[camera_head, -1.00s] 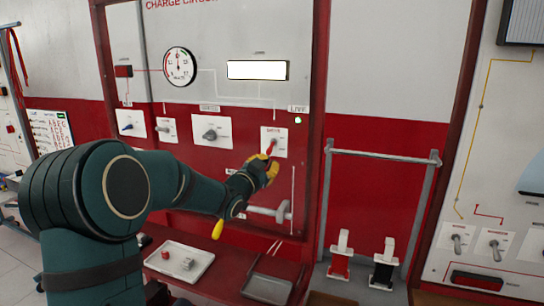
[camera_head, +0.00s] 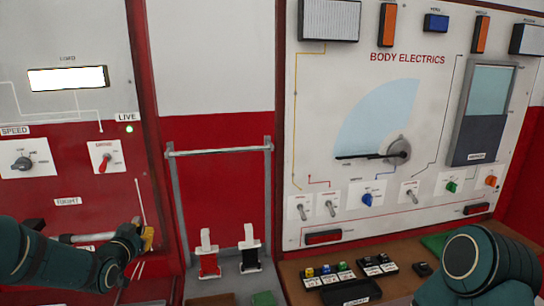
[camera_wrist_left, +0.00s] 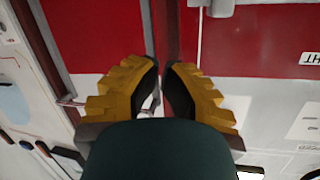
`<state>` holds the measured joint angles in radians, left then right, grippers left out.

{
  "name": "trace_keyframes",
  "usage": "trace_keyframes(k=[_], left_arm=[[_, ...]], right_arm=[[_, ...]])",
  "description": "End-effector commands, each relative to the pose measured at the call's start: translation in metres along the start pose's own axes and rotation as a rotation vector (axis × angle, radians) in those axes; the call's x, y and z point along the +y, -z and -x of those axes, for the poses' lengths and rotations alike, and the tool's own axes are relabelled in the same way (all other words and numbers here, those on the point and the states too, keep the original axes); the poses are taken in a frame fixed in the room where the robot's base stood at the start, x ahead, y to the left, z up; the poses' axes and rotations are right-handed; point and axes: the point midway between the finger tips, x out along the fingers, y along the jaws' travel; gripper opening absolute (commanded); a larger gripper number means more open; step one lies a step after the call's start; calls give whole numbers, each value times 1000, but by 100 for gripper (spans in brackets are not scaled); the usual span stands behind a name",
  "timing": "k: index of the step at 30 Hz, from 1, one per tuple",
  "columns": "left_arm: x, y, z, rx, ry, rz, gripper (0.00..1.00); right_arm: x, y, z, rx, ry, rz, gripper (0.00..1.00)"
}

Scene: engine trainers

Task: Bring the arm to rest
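My left arm (camera_head: 60,262) comes in from the lower left in the head view. Its gripper (camera_head: 147,238) is in front of the red lower part of the left trainer panel, close to the grey horizontal bar (camera_head: 85,237). In the left wrist view the yellow-and-black fingers (camera_wrist_left: 161,85) stand with a narrow gap between them and nothing held. Part of my right arm (camera_head: 480,265) shows at the lower right in the head view; its gripper is out of view.
The left panel has a red switch (camera_head: 105,157) and a lit green LIVE lamp (camera_head: 129,129). A metal rail frame (camera_head: 218,151) stands beside it. At right are the Body Electrics board (camera_head: 330,90) and a brown bench (camera_head: 400,285) with small blocks (camera_head: 325,270).

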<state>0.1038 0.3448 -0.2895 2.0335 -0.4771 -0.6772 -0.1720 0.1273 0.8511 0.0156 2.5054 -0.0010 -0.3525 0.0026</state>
Motion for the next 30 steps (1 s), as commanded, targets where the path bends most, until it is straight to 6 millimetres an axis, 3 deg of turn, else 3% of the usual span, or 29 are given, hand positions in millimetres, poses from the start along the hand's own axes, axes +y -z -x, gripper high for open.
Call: trace_keyframes(k=[1, 3, 8, 11, 15, 19, 24, 30], left_arm=[[26, -28, -2, -68, -37, 43, 0], [60, -64, -1, -162, -79, 106, 0], [137, -142, 19, -389, -169, 237, 0], [184, -187, 44, -541, -220, 312, 0], [246, -242, 94, -764, -283, 407, 0], [291, -280, 147, -963, -326, 476, 0], [326, -305, 201, -1142, -358, 528, 0], [337, -312, 222, -1208, -365, 545, 0]], right_arm=[[0, 0, 0, 0, 0, 0, 47], [0, 0, 0, 0, 0, 0, 47], [0, 0, 0, 0, 0, 0, 47], [0, 0, 0, 0, 0, 0, 47], [0, 0, 0, 0, 0, 0, 47], [0, 0, 0, 0, 0, 0, 47], [0, 0, 0, 0, 0, 0, 47], [0, 0, 0, 0, 0, 0, 47]])
